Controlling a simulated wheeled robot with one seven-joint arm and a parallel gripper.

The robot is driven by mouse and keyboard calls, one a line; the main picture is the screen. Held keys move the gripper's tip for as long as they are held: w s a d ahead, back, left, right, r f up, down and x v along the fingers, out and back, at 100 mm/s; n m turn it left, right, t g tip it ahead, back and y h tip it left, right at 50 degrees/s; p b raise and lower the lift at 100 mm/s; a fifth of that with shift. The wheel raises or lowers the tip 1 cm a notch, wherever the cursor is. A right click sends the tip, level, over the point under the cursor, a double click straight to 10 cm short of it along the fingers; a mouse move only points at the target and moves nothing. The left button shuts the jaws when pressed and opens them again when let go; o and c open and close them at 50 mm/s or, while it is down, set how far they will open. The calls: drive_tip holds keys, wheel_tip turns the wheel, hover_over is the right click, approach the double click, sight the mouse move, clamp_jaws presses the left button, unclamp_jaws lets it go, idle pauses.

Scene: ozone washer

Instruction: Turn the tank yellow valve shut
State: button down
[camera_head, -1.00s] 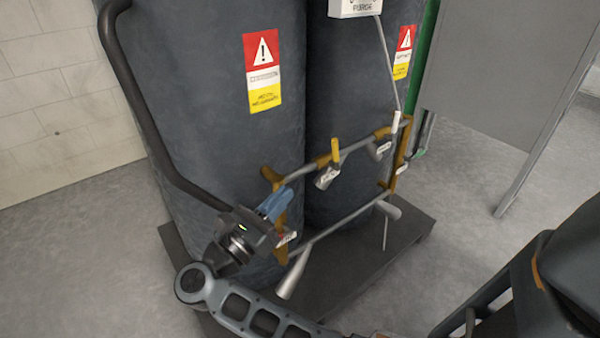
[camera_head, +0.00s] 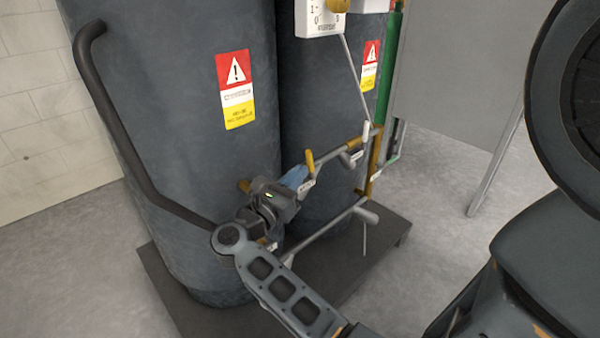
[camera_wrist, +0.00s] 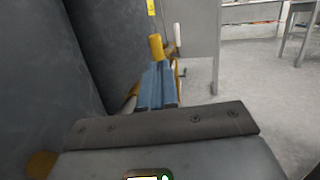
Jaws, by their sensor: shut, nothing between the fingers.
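The yellow valve handle (camera_head: 309,161) stands up from the grey pipe (camera_head: 330,158) in front of the dark tanks (camera_head: 170,120). It also shows upright in the wrist view (camera_wrist: 156,46), just beyond my fingertips. My gripper (camera_head: 301,174) has blue fingers that are shut with nothing between them. The fingertips are close to the left side of the yellow handle in the head view. In the wrist view the fingers (camera_wrist: 157,68) point straight at it. I cannot tell whether they touch it. The gripper body hides the left part of the piping.
A white handle (camera_head: 366,133) stands farther right by the orange vertical pipe (camera_head: 375,165). A thick dark pipe (camera_head: 110,120) runs down the left tank. The dark base (camera_head: 350,265) lies under the tanks.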

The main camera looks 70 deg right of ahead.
drive_tip(key=shift+s+d+r, duration=0.15)
drive_tip(key=shift+s+d, duration=0.05)
drive_tip(key=shift+d, duration=0.45)
drive_tip(key=shift+r, duration=0.1)
